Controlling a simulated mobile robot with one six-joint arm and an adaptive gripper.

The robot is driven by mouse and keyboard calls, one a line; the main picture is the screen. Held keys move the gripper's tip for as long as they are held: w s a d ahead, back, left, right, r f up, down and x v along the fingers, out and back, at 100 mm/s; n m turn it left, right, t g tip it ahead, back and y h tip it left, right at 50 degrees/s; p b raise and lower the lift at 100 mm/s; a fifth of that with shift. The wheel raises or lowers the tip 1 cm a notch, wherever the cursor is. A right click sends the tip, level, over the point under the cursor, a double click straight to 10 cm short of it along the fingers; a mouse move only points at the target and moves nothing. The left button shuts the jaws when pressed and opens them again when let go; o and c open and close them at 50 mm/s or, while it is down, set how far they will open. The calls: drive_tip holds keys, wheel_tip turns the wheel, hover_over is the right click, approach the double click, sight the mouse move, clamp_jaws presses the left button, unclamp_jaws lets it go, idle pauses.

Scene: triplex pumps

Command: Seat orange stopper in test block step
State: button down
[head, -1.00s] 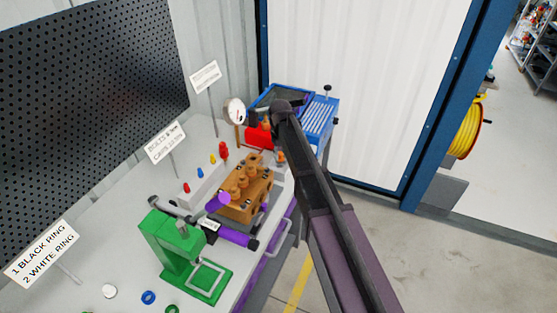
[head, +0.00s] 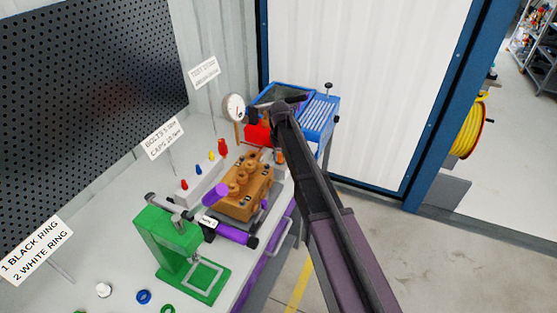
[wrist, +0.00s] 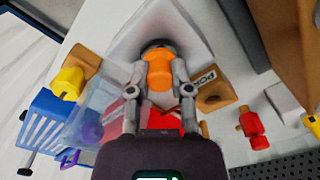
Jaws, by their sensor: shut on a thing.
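The orange stopper (wrist: 159,74) is between the two grey fingers of my gripper (wrist: 160,82) in the wrist view. The fingers are shut on its sides. Just beyond it is a dark round part on a pale grey block-like surface (wrist: 190,36). I cannot tell whether the stopper touches it, and its far end is hidden. In the head view my gripper is at the far end of the bench, by the red block (head: 257,134), and my arm hides the stopper. I cannot tell for sure which part is the test block step.
A round gauge (head: 234,107) stands left of my gripper and a blue case (head: 320,116) lies behind it. The orange-brown pump block (head: 247,190), a row of small coloured stoppers (head: 210,157) and a green press (head: 170,245) stand nearer. A red stopper (wrist: 252,126) shows in the wrist view.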

sight(280, 155)
drive_tip(key=shift+f, duration=0.1)
idle(0.3)
drive_tip(key=shift+f, duration=0.15)
drive_tip(key=c, duration=0.5)
unclamp_jaws()
drive_tip(key=shift+c, duration=0.2)
wheel_tip(280, 155, up, 12)
drive_tip(key=p, duration=1.2)
drive_tip(key=shift+r, duration=0.2)
